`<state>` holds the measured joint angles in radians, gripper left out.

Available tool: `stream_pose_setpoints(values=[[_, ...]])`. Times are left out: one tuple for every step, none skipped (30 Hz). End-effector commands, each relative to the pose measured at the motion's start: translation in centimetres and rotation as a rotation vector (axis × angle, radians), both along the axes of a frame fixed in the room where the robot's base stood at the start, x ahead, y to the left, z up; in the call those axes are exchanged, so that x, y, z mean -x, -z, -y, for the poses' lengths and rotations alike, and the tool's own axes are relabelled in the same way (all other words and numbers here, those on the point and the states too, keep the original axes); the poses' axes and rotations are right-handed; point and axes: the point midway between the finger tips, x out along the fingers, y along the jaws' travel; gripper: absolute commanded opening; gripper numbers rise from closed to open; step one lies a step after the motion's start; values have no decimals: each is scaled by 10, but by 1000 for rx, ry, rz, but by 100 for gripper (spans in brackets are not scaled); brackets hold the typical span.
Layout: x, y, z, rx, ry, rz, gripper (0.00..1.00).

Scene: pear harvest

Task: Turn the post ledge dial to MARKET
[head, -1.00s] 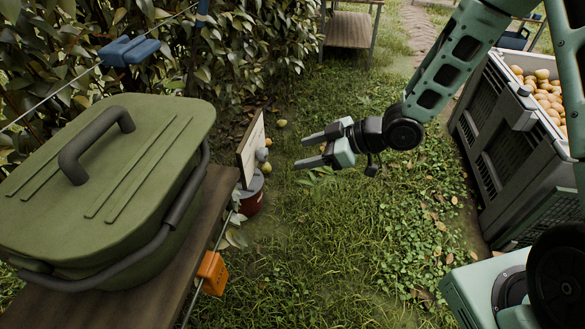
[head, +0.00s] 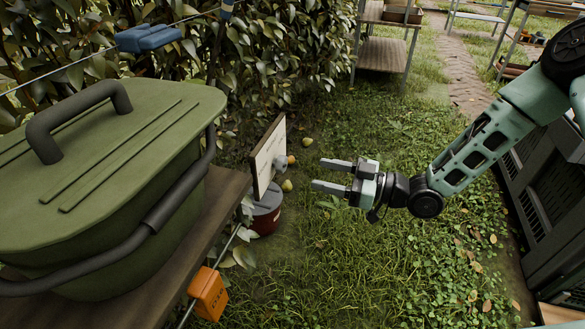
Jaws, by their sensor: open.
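The post ledge dial (head: 281,163) appears as a grey knob with an orange tip on the face of a pale board (head: 268,158). The board stands at the end of the wooden ledge and is seen steeply from the side, so its markings and the dial's setting cannot be read. My gripper (head: 318,174) is open and empty. Its two fingers point left toward the dial, with a gap between fingertips and knob.
A green lidded box (head: 110,190) fills the ledge (head: 213,222) at left. A red bucket with a grey lid (head: 266,212) stands below the board. An orange tag (head: 208,293) and blue clip (head: 148,39) hang on wires. A dark crate (head: 545,190) stands right. Grass between is open.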

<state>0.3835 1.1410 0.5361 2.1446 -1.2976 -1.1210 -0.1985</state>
Motion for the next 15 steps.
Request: stream_pose_setpoints(values=[[-3,1,-11,0,-4,2,59],[-6,1,-17,-1,-3,1,59],[-8,1,-25,-2,-3,2,59],[-10,1,-31,-1,-3,1,59],[-12,1,-36,0,-3,1,59],[-15,1,-43,-1,-3,1,59],[-17,1,-48,-1,-2,1,59],[-18,1,-53,-1,-3,0,59],[-20,1,-58,0,-2,0,59],[-22,1,-62,0,-1,0,59],[-24,1,-66,0,-1,1,59],[-25,1,-70,0,-1,1,59],[-26,1,-72,0,-1,1,59],[-27,1,-75,0,-1,0,59],[-28,1,-77,0,0,0,59]])
